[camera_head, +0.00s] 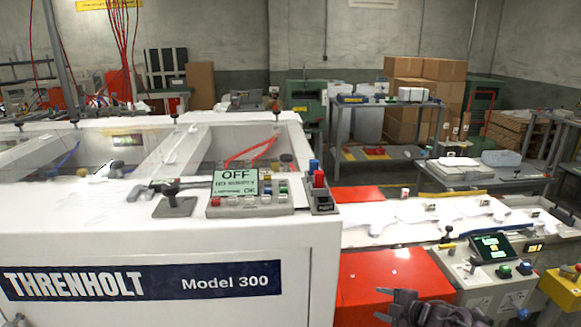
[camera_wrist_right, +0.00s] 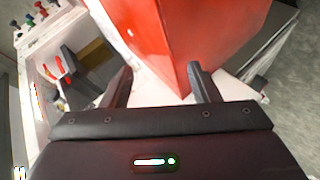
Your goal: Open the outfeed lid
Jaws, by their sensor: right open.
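A red box-like cover (camera_head: 381,288) stands at the right end of the white Threnholt machine (camera_head: 150,245). I cannot tell for sure whether it is the outfeed lid; it looks closed. My right gripper (camera_head: 384,304) is in front of its lower right part in the head view. In the right wrist view the fingers of my right gripper (camera_wrist_right: 160,80) are apart, with nothing held between them. The red cover (camera_wrist_right: 180,35) fills the view just beyond the fingertips; contact is not clear. A small dark part at the bottom left edge may be my left gripper (camera_head: 16,321), mostly cut off.
A control panel (camera_head: 245,200) with a screen reading OFF sits on the machine top. A second control box (camera_head: 490,275) stands right of the red cover, near my right gripper. A yellow box (camera_head: 562,288) is at the far right. Benches and cardboard boxes (camera_head: 425,85) stand behind.

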